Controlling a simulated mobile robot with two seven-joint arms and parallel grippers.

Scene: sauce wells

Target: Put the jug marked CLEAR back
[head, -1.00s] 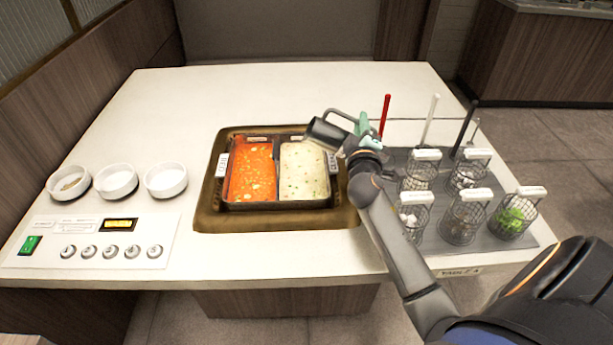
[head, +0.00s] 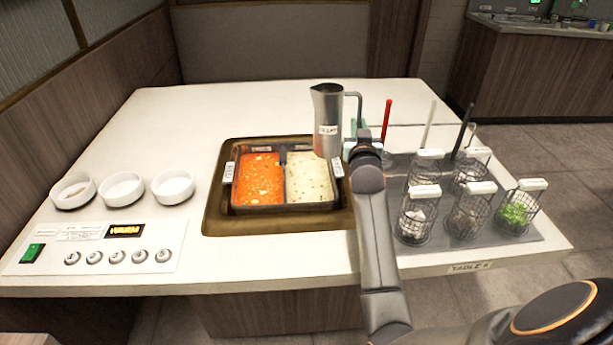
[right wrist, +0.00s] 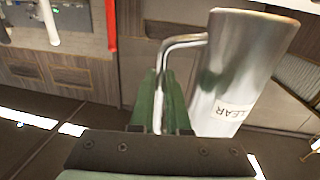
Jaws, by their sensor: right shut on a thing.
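The steel jug (head: 327,108) stands upright in the head view, in front of the back right corner of the hotpot. In the right wrist view the jug (right wrist: 240,65) carries a label reading CLEAR. My right gripper (head: 352,148) is shut on its handle, at the jug's right side. The green fingers also show around the handle in the right wrist view (right wrist: 163,105). The jug appears held above the table, with its base overlapping the pot's rim in view. My left gripper is not in view.
The divided pot has red broth (head: 260,180) and pale broth (head: 309,178). Several wire baskets (head: 414,222) of food stand on a grey mat (head: 530,238) at right, with upright red, white and black handles behind. Three white bowls (head: 122,189) sit left. The back of the table (head: 230,100) is clear.

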